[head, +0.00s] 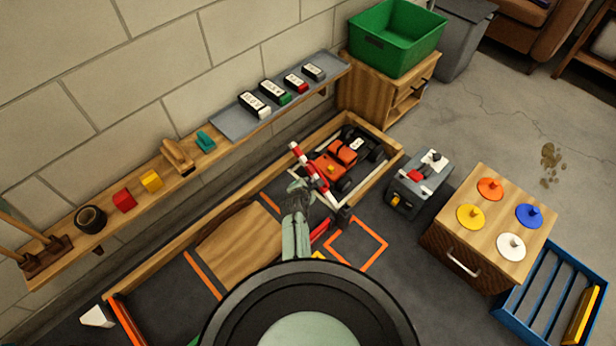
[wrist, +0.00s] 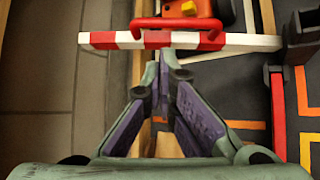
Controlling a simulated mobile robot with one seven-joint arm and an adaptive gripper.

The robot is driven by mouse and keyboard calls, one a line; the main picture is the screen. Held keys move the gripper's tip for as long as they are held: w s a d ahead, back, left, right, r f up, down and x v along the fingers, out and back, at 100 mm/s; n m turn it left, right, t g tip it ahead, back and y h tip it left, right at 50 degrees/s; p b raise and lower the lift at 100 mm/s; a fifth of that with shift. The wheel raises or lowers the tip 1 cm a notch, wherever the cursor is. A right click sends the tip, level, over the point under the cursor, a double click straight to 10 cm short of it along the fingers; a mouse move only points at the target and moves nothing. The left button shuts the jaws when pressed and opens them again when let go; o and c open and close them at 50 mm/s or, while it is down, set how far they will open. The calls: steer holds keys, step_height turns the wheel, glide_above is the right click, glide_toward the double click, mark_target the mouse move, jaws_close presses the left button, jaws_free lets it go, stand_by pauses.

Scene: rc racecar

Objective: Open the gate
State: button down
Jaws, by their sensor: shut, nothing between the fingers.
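The gate is a red and white striped bar (head: 314,174) across the near end of a wooden-walled bay. In the wrist view the bar (wrist: 125,40) runs across the top, with a red loop handle (wrist: 178,24) on it. The bar is level and its right end meets a dark post (wrist: 302,38); the post also shows in the head view (head: 343,216). My gripper (wrist: 163,56) is shut and empty, its fingertips close by the bar just below the handle in the picture. I cannot tell whether they touch. My gripper (head: 298,186) hides part of the bar's surroundings in the head view.
An orange and black racecar (head: 340,158) sits in the bay behind the bar. A wooden ramp (head: 238,246) lies left of my gripper. A grey machine (head: 420,182) and a wooden cabinet with coloured knobs (head: 490,226) stand right. A wall shelf (head: 150,190) runs along the left.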

steer(key=b, duration=0.7)
glide_toward(311, 171)
steer(key=a+f+x, duration=0.1)
steer(key=x, duration=0.3)
steer(key=shift+w+d+f+b, duration=0.25)
steer(key=shift+w+d+b, duration=0.45)
steer(key=shift+b, duration=0.35)
